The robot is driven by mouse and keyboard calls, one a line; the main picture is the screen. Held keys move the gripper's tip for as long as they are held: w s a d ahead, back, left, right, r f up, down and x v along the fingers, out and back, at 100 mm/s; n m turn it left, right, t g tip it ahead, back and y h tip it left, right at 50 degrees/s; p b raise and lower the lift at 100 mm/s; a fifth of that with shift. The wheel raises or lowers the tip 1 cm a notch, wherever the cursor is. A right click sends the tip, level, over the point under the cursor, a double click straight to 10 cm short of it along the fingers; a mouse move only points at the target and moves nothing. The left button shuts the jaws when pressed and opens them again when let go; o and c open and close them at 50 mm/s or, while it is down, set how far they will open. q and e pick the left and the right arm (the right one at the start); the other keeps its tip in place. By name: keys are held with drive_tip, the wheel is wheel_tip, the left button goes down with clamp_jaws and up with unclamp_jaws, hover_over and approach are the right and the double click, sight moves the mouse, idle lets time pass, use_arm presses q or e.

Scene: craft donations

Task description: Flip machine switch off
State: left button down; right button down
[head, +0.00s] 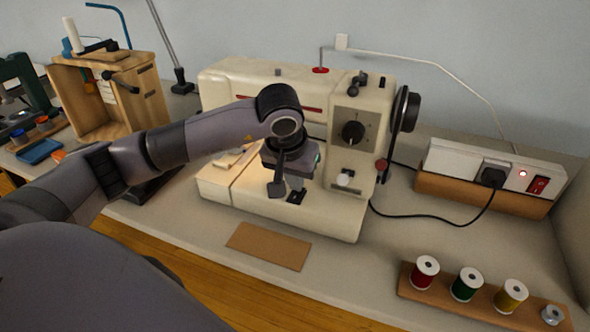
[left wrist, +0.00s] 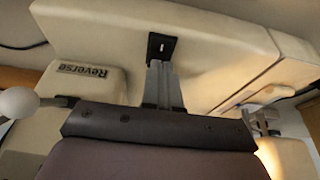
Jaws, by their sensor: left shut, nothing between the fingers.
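The cream sewing machine (head: 330,215) stands at the middle of the table. A small black switch plate (head: 296,198) is set in the front of its base; the plate also shows in the left wrist view (left wrist: 162,48), with a small light mark at its middle. My left gripper (head: 297,184) is shut and empty, in front of the machine. In the left wrist view its fingers (left wrist: 162,68) point at the plate and overlap its lower edge. I cannot tell whether they touch it. My right gripper is not in view.
A white power strip (head: 455,161) with a glowing light and a red switch (head: 538,185) lies at right. A knob beside the "Reverse" label (left wrist: 82,71) is close to my left gripper. A thread rack (head: 440,292) is at front right; a brown card (head: 269,246) lies in front.

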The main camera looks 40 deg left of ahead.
use_arm(q)
drive_tip(key=shift+w+f+b, duration=0.1)
drive_tip(key=shift+f+b, duration=0.35)
drive_tip(key=shift+b, duration=0.15)
drive_tip(key=shift+r, duration=0.25)
drive_tip(key=shift+f, duration=0.1)
drive_tip(key=shift+s+d+f, duration=0.1)
drive_tip(key=shift+s+d, duration=0.05)
drive_tip(key=shift+s, duration=0.3)
drive_tip(key=shift+s+d+f, duration=0.1)
drive_tip(key=shift+s, duration=0.35)
drive_tip(key=shift+r, duration=0.1)
